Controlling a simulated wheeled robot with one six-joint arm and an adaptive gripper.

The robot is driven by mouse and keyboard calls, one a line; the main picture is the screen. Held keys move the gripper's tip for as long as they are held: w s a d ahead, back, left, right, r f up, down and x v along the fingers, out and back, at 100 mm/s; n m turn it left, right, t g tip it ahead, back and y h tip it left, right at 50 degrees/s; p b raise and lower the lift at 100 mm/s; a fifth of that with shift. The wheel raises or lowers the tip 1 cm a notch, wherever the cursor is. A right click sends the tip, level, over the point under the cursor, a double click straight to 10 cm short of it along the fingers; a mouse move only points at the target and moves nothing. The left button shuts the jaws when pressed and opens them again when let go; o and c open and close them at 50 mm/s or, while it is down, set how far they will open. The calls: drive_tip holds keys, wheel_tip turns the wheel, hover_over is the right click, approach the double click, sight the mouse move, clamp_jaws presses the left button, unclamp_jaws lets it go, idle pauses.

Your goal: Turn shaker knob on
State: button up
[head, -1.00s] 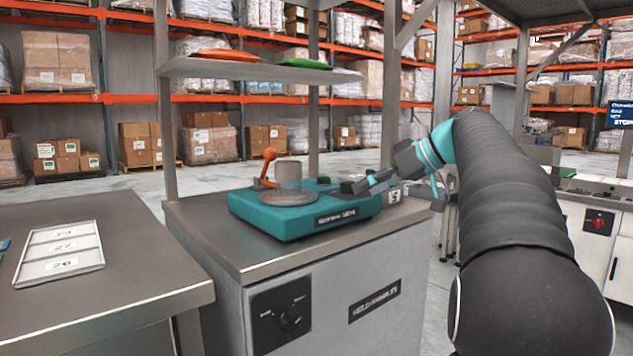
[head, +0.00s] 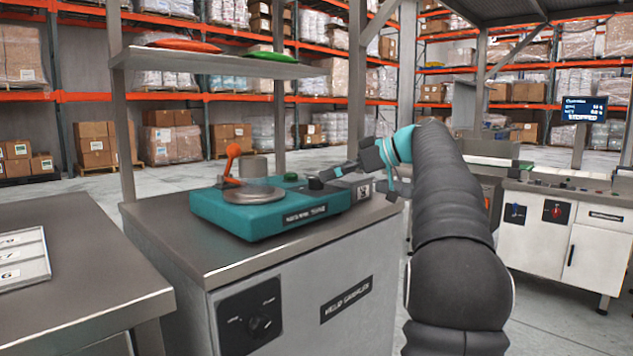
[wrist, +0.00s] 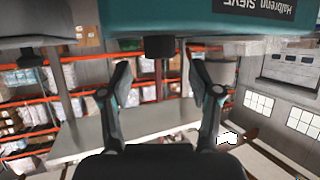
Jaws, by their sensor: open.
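The teal sieve shaker (head: 255,222) sits on the steel-topped cabinet in the head view, with a grey round pan (head: 253,194) on top. A small black knob (head: 316,183) is at its right end. My gripper (head: 325,177) is at that end, close to the knob. In the wrist view the shaker (wrist: 205,22) is along the top edge. The black knob (wrist: 160,46) shows between the two spread fingers of my gripper (wrist: 161,72). The fingers look open and apart from the knob; the exact depth is hard to judge.
A black dial panel (head: 252,316) is on the cabinet front. A shelf (head: 215,70) with orange and green bags is above. A bench with a tray (head: 22,258) is at left.

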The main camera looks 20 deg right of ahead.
sight(318, 178)
drive_tip(key=shift+x, duration=2.5)
drive_tip(key=c, duration=1.2)
